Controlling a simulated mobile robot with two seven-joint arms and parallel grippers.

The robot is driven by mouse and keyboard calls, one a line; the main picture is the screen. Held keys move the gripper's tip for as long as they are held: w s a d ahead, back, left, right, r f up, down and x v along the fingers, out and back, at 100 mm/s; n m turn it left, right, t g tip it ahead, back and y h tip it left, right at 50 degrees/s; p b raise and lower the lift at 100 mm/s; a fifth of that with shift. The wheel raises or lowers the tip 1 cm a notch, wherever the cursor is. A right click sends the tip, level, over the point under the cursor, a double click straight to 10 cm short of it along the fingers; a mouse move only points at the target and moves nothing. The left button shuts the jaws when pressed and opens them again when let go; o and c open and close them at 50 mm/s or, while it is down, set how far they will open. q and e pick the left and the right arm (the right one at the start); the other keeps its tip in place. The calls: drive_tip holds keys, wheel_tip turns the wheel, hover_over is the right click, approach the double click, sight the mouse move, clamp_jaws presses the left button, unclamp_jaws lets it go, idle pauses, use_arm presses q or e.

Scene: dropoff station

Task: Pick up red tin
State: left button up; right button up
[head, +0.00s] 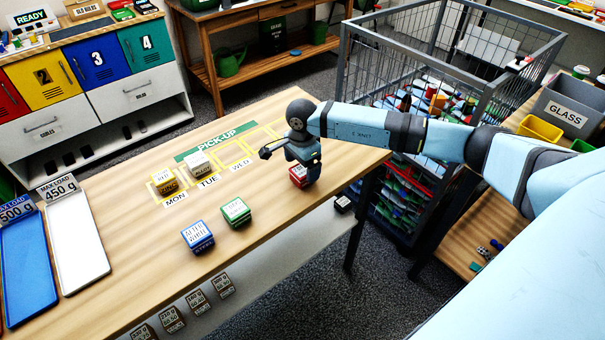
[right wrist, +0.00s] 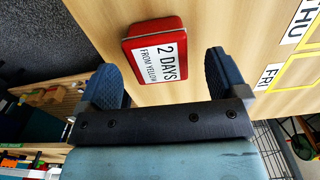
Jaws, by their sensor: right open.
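The red tin (head: 298,175) stands on the wooden table near its right edge, partly hidden behind my right gripper in the head view. In the right wrist view the red tin (right wrist: 153,34) has a white label reading "2 DAYS FROM YELLOW". It lies just ahead of and between the fingers of my right gripper (right wrist: 160,80). The fingers are open and apart from the tin. In the head view the right gripper (head: 302,178) is over the tin, its arm coming from the right. My left gripper is not seen.
Green (head: 236,211) and blue (head: 198,236) tins stand on the table. Blue (head: 28,265) and white (head: 77,245) trays lie at left. A wire cage (head: 445,75) stands behind the arm.

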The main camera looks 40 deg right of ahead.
sight(303, 170)
drive_tip(key=shift+f, duration=1.6)
drive_tip(key=c, duration=1)
drive_tip(key=shift+c, duration=0.6)
drive_tip(key=shift+r, duration=0.2)
